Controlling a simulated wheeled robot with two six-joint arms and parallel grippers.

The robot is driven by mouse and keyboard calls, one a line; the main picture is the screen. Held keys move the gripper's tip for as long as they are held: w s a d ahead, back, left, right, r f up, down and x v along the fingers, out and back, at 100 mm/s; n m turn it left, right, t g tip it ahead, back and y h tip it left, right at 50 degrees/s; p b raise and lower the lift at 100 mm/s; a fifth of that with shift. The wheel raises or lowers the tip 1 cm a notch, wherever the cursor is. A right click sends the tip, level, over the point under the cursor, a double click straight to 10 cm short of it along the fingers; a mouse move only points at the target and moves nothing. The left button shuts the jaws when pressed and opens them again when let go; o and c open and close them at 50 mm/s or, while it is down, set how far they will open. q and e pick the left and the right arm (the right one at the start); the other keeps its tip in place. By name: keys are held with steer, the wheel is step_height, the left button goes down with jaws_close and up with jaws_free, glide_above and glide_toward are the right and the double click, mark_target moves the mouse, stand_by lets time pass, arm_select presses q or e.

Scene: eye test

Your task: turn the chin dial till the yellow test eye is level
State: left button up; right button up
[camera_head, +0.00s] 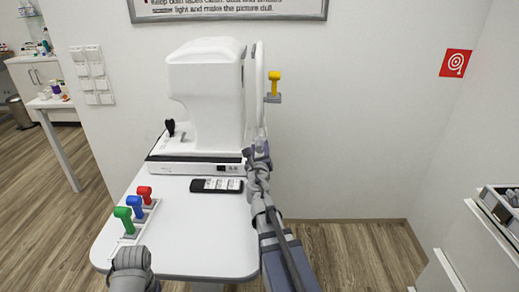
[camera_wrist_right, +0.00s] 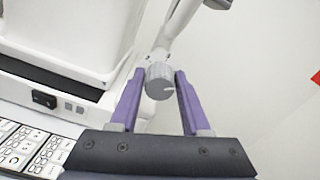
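The yellow test eye (camera_head: 274,77) sits on a small grey holder (camera_head: 273,98) at the right side of the white eye-test machine (camera_head: 205,90). It looks about upright; whether it is exactly level I cannot tell. My right gripper (camera_wrist_right: 160,85) has one purple finger on each side of the dial, with narrow gaps, and looks open. In the head view my right gripper (camera_head: 257,152) is at the machine's right edge, hiding the dial.
Green (camera_head: 124,219), blue (camera_head: 134,206) and red (camera_head: 145,194) test eyes stand on the front left of the white table (camera_head: 190,240).

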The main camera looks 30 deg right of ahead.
jaws_close()
steer(key=shift+n, duration=0.3)
steer(key=n, duration=0.5)
steer(key=shift+a+n, duration=0.1)
steer(key=shift+n, duration=0.2)
steer(key=n, duration=0.5)
steer(key=shift+f, duration=0.15)
steer(key=shift+n, duration=0.4)
steer(key=shift+o, duration=2.3)
jaws_free()
